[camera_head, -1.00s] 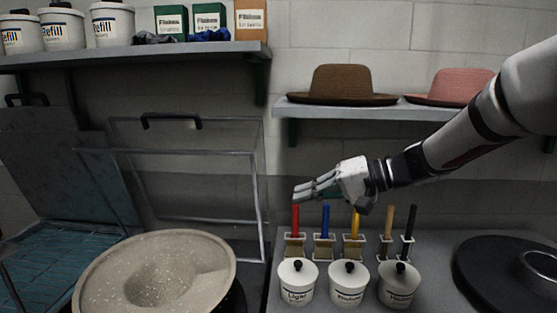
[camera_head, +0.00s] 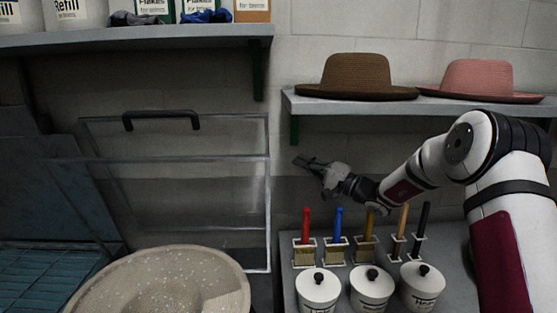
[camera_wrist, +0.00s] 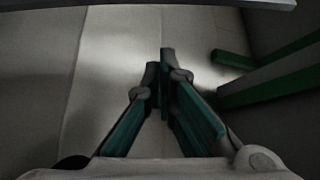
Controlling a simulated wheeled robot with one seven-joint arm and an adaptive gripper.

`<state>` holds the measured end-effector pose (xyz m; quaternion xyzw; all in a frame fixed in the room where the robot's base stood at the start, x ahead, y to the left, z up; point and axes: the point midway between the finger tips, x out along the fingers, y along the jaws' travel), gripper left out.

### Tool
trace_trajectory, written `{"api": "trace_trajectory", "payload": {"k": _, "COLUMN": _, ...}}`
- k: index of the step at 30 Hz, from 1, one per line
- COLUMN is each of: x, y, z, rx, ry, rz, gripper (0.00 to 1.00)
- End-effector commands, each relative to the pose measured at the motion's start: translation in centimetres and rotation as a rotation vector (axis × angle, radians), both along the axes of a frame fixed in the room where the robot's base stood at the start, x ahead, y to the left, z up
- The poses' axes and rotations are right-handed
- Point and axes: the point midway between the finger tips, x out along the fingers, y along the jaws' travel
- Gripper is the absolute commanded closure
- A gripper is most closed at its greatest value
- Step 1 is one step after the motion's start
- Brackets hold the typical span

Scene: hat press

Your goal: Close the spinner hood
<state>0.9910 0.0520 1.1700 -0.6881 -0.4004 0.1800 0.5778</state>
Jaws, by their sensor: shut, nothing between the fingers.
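The spinner hood (camera_head: 268,200) is a clear box with a pale frame. It stands raised and tilted back behind the round speckled spinner bowl (camera_head: 90,283). Its black handle (camera_head: 160,115) is on the upper edge at the left. My gripper (camera_head: 297,161) is to the right of the hood, below the hat shelf and apart from the hood's right frame edge in the picture. Its fingers are shut and empty. In the wrist view my gripper's fingertips (camera_wrist: 166,56) meet in front of the pale wall, and the hood cannot be made out there.
The hat shelf (camera_head: 470,107) holds a brown hat (camera_head: 355,78) and a pink hat (camera_head: 480,78); its green brackets (camera_wrist: 265,92) show in the wrist view. Below my arm are upright coloured tools (camera_head: 338,222) in holders and lidded white jars (camera_head: 372,290). A blue-grey unit (camera_head: 45,200) stands at left.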

Motion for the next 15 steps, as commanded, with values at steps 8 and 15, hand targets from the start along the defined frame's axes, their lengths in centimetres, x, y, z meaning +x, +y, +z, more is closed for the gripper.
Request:
{"api": "trace_trajectory", "payload": {"k": 8, "x": 2.6, "y": 3.6, "z": 1.0, "rx": 0.0, "ry": -0.001, "rz": 0.005, "gripper": 1.0}}
{"api": "trace_trajectory", "payload": {"k": 15, "x": 5.0, "y": 6.4, "z": 1.8, "rx": 0.0, "ry": -0.001, "rz": 0.003, "gripper": 1.0}}
